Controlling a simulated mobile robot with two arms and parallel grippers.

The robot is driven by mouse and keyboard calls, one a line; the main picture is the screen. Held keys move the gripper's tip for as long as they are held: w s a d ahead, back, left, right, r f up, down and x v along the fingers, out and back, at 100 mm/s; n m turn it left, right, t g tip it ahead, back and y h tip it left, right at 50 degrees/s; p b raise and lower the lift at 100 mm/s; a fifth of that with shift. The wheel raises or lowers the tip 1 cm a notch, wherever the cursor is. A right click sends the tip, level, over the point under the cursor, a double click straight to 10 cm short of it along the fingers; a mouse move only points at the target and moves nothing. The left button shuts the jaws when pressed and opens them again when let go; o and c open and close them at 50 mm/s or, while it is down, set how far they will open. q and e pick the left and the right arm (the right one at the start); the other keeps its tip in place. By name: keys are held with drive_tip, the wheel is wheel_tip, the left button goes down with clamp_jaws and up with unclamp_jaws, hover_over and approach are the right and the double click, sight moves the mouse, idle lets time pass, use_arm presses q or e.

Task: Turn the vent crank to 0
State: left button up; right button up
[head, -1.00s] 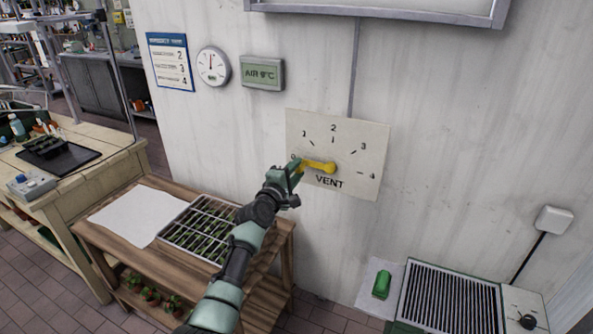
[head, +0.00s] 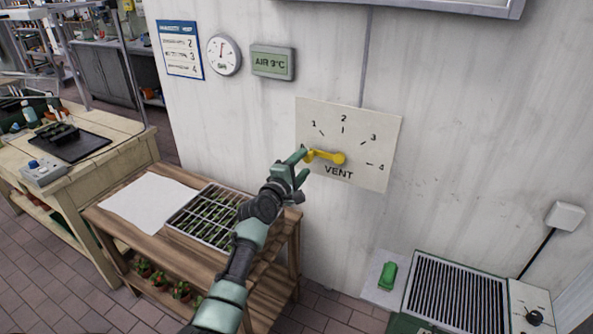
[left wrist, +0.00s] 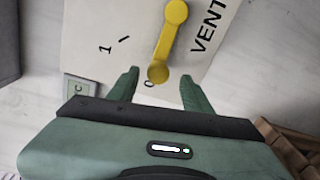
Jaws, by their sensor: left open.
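The yellow vent crank (head: 325,156) is on the white dial plate (head: 380,135) on the wall. The plate is marked with numbers from 1 to 4 and the word VENT. The crank's arm points left, with its knob at the 0 mark, which the knob and gripper partly cover in the head view. In the left wrist view the crank (left wrist: 168,40) has its knob just by the 0. My left gripper (head: 303,168) is open, with its fingers on either side of the knob's near end and a visible gap to each in the left wrist view (left wrist: 160,88). My right gripper is out of view.
An air display (head: 273,63) reading 9°C, a round gauge (head: 224,55) and a blue-edged notice (head: 180,50) hang on the wall. Below stands a wooden bench (head: 150,240) with a seedling tray (head: 205,215). A slatted heater-like unit (head: 455,295) stands at lower right.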

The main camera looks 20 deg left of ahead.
use_arm(q)
drive_tip(key=s, duration=0.5)
drive_tip(key=shift+s+a+r, duration=0.1)
drive_tip(key=shift+s, duration=0.2)
